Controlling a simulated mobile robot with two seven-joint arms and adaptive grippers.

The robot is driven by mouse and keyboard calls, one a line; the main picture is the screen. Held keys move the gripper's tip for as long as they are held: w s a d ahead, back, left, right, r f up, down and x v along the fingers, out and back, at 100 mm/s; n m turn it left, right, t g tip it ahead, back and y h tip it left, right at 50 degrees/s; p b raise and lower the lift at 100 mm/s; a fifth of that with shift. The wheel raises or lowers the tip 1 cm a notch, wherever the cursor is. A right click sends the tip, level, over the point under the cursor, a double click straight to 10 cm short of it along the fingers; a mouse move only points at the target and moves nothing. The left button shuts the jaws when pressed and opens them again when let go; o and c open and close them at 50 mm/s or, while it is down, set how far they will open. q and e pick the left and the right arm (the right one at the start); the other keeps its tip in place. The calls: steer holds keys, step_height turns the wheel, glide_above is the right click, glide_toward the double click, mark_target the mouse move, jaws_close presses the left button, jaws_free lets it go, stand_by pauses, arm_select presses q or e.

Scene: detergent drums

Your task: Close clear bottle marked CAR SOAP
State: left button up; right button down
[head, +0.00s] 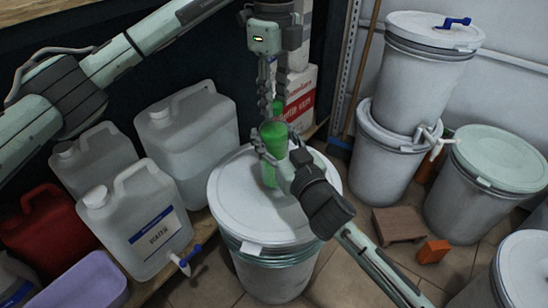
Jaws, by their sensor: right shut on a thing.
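The clear bottle with green contents (273,139) stands on the white drum lid, partly hidden by my grippers. Its CAR SOAP marking cannot be read from here. My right gripper (268,153) is shut around the bottle's side, reaching in from the lower right. My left gripper (273,110) hangs above, fingers pointing down over the top of the bottle. Whether its fingers hold a cap, and whether they are open or shut, cannot be made out. The bottle's mouth is hidden by these fingers.
The bottle's drum lid (233,204) has bare room around the bottle. Translucent jugs, including one marked WATER (139,222), and a red can (42,232) stand at left. Stacked white drums (418,85) stand at right. An orange block (433,251) lies on the floor.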

arm_select(q)
jaws_close()
steer(key=m, duration=1.6)
steer(key=o, duration=0.6)
jaws_free()
